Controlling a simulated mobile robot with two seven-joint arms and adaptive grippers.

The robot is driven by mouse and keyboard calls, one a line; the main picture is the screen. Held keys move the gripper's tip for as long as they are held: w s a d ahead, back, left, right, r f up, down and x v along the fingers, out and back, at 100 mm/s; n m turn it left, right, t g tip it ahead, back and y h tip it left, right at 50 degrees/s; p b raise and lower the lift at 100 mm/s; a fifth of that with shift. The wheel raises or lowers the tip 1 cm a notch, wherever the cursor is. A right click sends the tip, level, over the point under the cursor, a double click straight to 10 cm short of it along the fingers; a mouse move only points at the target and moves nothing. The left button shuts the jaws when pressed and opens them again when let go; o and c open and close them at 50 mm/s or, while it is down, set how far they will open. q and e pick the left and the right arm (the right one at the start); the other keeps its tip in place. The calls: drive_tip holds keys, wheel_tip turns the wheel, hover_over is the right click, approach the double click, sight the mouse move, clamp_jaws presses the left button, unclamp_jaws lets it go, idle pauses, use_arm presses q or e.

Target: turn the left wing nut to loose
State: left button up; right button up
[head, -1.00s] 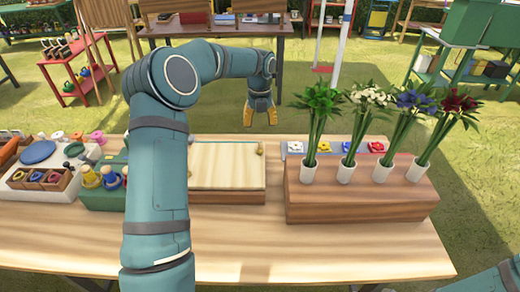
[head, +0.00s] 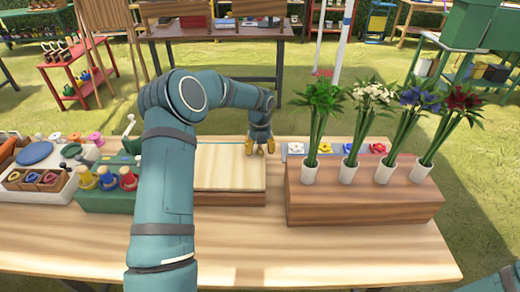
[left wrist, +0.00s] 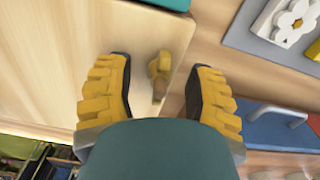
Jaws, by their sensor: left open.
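A light wooden board (head: 230,172) lies on the table, partly hidden behind my left arm. A small brass wing nut (left wrist: 160,70) stands near the board's edge in the left wrist view. In the head view this places it at the board's right back corner, where my gripper hides it. My left gripper (head: 259,146) is open over that corner, its yellow fingers pointing down. In the left wrist view the wing nut lies between the open fingers (left wrist: 158,92), apart from both. The board's left end is hidden by my arm, so another wing nut there cannot be seen.
A wooden block (head: 365,195) with several vases of flowers stands to the right. Flower tiles (head: 345,148) lie on a grey strip behind it. A green rack (head: 110,198) with coloured pegs is at the left. The table front (head: 320,255) is clear.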

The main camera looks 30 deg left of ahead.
use_arm(q)
clamp_jaws()
